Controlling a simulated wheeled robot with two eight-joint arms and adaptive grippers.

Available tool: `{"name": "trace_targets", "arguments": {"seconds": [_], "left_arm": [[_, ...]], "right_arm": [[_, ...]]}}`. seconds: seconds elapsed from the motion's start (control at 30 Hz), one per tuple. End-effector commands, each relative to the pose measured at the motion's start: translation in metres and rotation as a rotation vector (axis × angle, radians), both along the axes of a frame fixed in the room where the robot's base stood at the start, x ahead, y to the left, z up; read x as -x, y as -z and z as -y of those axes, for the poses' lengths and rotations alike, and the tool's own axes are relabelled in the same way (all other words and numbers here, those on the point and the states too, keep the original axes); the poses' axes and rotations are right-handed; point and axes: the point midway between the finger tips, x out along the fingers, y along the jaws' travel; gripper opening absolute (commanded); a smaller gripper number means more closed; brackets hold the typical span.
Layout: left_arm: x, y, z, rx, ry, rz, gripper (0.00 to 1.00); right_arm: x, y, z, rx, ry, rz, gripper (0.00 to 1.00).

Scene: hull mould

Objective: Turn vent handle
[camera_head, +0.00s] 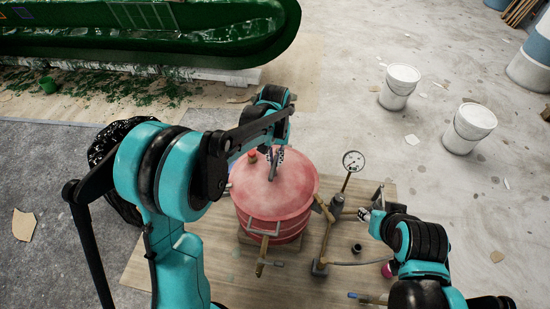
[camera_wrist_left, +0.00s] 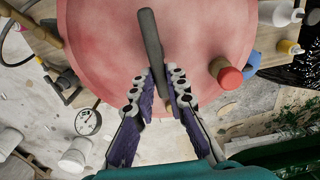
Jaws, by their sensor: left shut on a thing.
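A red, round-lidded vessel (camera_head: 275,190) stands on a wooden board in the head view. A dark grey bar-shaped handle (camera_wrist_left: 151,50) sits on its lid and shows clearly in the left wrist view. My left gripper (camera_wrist_left: 160,85) is shut on this handle, its fingers on either side of the bar, above the lid. In the head view the left gripper (camera_head: 274,158) is over the lid's far part. My right gripper (camera_head: 371,205) is at the right of the vessel, beside the pipework; its jaws are too small to judge.
A pressure gauge (camera_head: 353,161) stands on a pipe right of the vessel. A red-capped stub (camera_wrist_left: 229,77) rises from the lid beside my left fingers. White buckets (camera_head: 399,86) stand on the floor behind. A green hull mould (camera_head: 150,35) lies at the back left.

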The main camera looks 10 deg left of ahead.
Motion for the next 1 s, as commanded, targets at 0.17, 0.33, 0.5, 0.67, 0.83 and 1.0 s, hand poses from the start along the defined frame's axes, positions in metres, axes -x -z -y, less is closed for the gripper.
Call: {"name": "trace_targets", "arguments": {"seconds": [0.17,0.33,0.5,0.67,0.83,1.0], "left_arm": [[-0.001,-0.001,0.000,0.000,0.000,0.002,0.34],[0.000,0.000,0.000,0.000,0.001,0.001,0.34],[0.000,-0.006,0.000,0.000,0.001,0.001,0.34],[0.000,-0.031,0.000,0.000,0.001,0.001,0.34],[0.000,-0.069,0.000,0.000,0.001,0.001,0.34],[0.000,-0.101,0.000,0.000,0.001,0.001,0.34]], "right_arm": [[0.000,0.000,0.000,0.000,0.000,0.000,0.40],[0.000,0.000,0.000,0.000,0.000,0.000,0.40],[0.000,0.000,0.000,0.000,0.000,0.000,0.40],[0.000,0.000,0.000,0.000,0.000,0.000,0.40],[0.000,0.000,0.000,0.000,0.000,0.000,0.40],[0.000,0.000,0.000,0.000,0.000,0.000,0.40]]}}
